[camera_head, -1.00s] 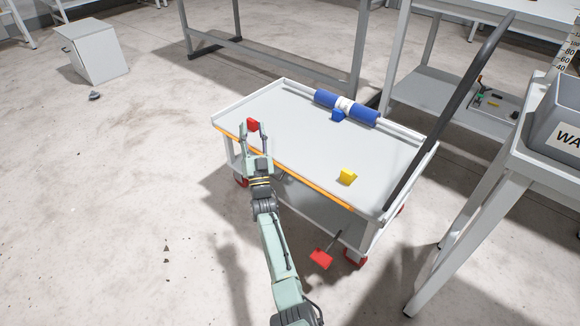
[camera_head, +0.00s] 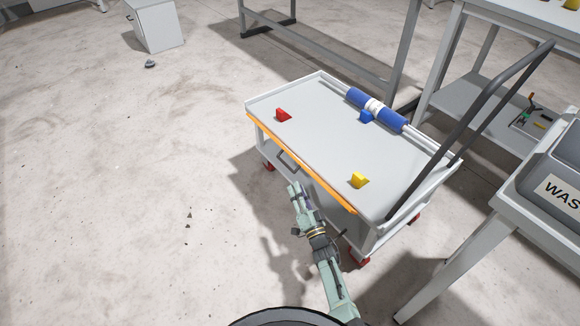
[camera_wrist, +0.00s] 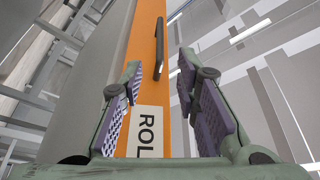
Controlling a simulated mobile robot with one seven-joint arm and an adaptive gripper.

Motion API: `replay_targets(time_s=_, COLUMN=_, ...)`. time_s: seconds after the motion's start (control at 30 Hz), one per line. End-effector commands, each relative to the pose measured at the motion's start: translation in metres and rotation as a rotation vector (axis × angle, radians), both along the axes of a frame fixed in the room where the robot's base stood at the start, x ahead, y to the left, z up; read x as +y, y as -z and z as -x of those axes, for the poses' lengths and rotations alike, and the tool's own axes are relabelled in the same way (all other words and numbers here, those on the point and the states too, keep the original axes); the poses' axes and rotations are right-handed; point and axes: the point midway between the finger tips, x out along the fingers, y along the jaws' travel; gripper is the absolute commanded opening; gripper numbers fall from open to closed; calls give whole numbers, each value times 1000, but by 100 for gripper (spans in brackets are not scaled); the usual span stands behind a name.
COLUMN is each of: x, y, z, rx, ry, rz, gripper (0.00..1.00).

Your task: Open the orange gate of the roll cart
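The roll cart (camera_head: 310,140) stands in the middle of the head view. Its orange gate (camera_head: 300,163) runs along the near long side of the top, upright and level with the cart's edge. A dark handle (camera_head: 289,160) shows on that side; the wrist view shows a dark bar handle (camera_wrist: 159,48) on the orange gate (camera_wrist: 148,80), above a white label reading "ROL". My gripper (camera_head: 296,189) is in front of the gate, below and right of the handle. In the wrist view my gripper (camera_wrist: 165,95) is open and empty, with the gate between its fingers, beyond them.
A blue roll (camera_head: 376,108) lies along the far side. A grey push bar (camera_head: 470,125) rises at the right. Floor at left is largely clear.

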Motion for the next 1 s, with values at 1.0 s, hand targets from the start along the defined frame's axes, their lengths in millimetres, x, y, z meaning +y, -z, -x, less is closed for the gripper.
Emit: replay_targets(time_s=1.0, x=33, y=-28, z=-90, rx=-2, ry=0, rz=0, gripper=25)
